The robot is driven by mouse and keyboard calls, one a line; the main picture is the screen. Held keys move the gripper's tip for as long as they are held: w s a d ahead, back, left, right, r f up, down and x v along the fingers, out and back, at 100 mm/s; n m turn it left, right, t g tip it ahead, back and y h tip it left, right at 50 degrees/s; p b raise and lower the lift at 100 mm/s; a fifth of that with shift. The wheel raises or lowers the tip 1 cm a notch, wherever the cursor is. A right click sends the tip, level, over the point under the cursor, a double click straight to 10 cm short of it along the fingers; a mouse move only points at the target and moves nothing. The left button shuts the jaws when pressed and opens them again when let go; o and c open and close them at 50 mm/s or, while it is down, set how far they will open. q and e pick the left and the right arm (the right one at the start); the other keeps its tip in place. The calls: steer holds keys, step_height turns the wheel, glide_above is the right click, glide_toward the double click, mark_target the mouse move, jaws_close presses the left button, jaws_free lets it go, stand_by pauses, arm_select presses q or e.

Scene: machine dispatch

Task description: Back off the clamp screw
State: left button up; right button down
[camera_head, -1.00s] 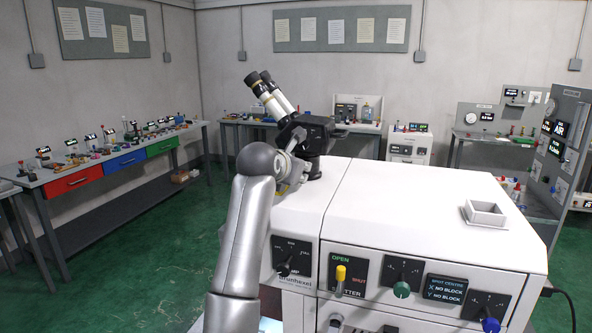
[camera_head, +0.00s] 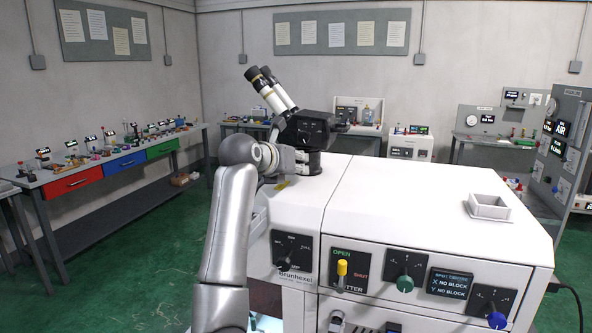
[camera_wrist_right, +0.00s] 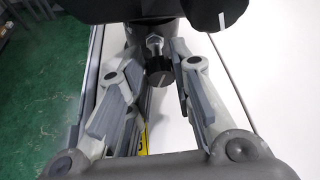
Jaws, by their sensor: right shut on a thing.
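The clamp screw (camera_wrist_right: 160,70) is a dark round knob on a silver shank, set in the dark column under the microscope head (camera_head: 305,130). In the right wrist view it sits between the fingertips of my right gripper (camera_wrist_right: 161,78), which is shut on it. In the head view my right gripper (camera_head: 292,160) reaches the microscope's neck from the left, just above the white machine top (camera_head: 370,190). The screw and fingertips are too small or hidden to make out there. My left gripper is not in view.
A yellow mark (camera_head: 283,184) lies on the machine top below my right gripper. A square white frame (camera_head: 489,207) stands on the right of the top.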

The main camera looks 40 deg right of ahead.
steer(key=shift+f+n+g+h+b, duration=0.1)
steer(key=shift+n+g+h+b, duration=0.35)
steer(key=shift+n, duration=0.35)
steer(key=c, duration=1.2)
jaws_free()
steer(key=shift+w, duration=0.1)
steer(key=shift+c, duration=0.2)
steer(key=v, duration=0.7)
steer(key=shift+a, duration=0.35)
steer(key=shift+d, duration=0.1)
